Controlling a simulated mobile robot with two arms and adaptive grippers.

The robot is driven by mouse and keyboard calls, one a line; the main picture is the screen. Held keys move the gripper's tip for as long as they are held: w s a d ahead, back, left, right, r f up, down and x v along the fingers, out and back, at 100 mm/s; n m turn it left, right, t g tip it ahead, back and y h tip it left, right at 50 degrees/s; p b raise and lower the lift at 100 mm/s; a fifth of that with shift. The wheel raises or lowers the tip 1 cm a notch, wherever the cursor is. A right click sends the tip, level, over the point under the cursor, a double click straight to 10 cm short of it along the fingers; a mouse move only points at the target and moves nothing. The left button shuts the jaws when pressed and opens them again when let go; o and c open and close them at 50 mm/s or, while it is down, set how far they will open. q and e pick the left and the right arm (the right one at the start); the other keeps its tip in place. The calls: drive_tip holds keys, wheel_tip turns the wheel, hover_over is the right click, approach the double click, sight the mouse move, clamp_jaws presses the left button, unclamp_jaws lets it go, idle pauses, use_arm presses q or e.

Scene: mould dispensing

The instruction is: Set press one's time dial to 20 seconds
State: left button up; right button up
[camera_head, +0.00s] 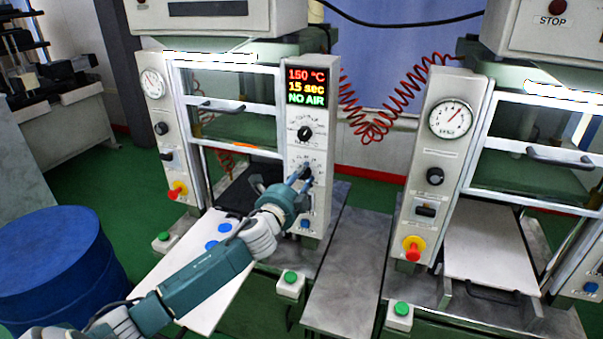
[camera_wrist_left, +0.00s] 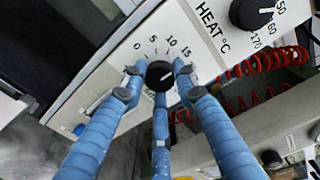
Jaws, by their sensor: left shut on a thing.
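Press one's time dial (camera_wrist_left: 160,76) is a small black knob on the white panel, with 0, 5, 10 and 15 visible around it in the left wrist view. My left gripper (camera_wrist_left: 158,84) has its blue fingers around this knob and is shut on it. In the head view the left gripper (camera_head: 300,178) reaches the lower part of press one's panel and covers much of the dial. The display (camera_head: 306,86) above reads 150 °C, 15 sec and NO AIR. My right gripper is not in view.
The black heat dial (camera_head: 305,133) sits just above the time dial; it also shows in the left wrist view (camera_wrist_left: 252,13). A second press (camera_head: 437,160) stands at the right. Red coiled hoses (camera_head: 372,125) hang between the presses. A blue drum (camera_head: 50,265) stands at the left.

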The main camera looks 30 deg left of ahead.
use_arm(q)
drive_tip(key=shift+m+p, duration=1)
drive_tip(key=shift+m, duration=1.8)
drive_tip(key=shift+d, duration=0.1)
drive_tip(key=o, duration=1.1)
drive_tip(key=shift+o, duration=0.2)
drive_tip(key=v, duration=1.2)
drive_tip(key=shift+d, duration=0.15)
drive_tip(key=shift+y, duration=0.3)
